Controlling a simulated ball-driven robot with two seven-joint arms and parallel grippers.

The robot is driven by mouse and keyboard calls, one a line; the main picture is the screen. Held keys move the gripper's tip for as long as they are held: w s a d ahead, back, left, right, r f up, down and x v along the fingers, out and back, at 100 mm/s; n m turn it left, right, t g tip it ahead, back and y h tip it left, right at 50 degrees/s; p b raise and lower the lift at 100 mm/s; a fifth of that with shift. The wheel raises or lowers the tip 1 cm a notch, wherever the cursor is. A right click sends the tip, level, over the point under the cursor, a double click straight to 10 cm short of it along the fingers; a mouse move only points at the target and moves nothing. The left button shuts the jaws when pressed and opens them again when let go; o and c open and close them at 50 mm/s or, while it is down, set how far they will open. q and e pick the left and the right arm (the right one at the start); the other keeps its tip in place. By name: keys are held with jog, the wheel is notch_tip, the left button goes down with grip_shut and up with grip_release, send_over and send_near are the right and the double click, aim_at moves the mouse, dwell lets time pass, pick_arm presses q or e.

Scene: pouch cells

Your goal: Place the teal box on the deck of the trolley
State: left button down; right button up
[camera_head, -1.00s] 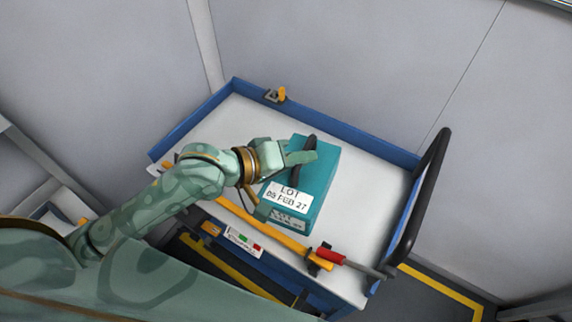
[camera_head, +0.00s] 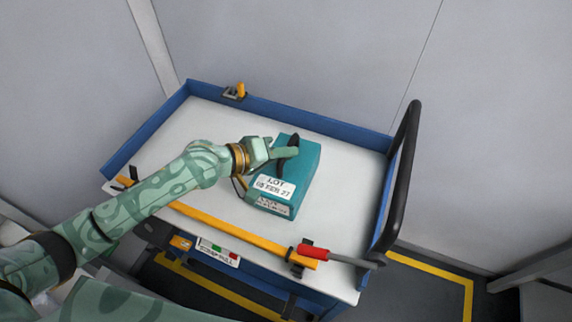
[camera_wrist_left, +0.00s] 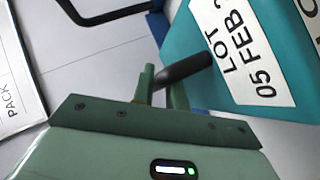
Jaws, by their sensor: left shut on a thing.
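The teal box (camera_head: 305,170) has a black handle on top and a white label with LOT and a date. My left gripper (camera_head: 284,153) is shut on the handle. In the left wrist view, the handle (camera_wrist_left: 187,68) lies at the fingers, and the box (camera_wrist_left: 265,100) fills the upper right. In the head view the box is over the middle of the trolley's white deck (camera_head: 200,130). I cannot tell whether its underside touches the deck. My right gripper is not in view.
The deck has a blue rim (camera_head: 310,121) at the back and left. A yellow bar (camera_head: 225,228) with a red-handled rod (camera_head: 318,252) runs along the near side. A black push handle (camera_head: 405,170) stands at the right. Bare deck lies left of the box.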

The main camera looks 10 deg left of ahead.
aim_at(286, 162)
pick_arm(q)
jog(key=shift+w+d+f, duration=0.1)
jog(key=shift+w+f, duration=0.2)
jog(key=shift+w, duration=0.1)
jog(key=f+b, duration=0.2)
jog(key=f, duration=0.1)
jog(key=shift+w+f, duration=0.2)
jog(key=shift+f, duration=0.1)
jog(key=shift+r, duration=0.1)
jog(key=c, duration=1.4)
grip_release()
jog(key=p+v, duration=0.1)
jog(key=v, duration=1.1)
jog(key=shift+p, duration=0.3)
jog(key=shift+s, duration=0.1)
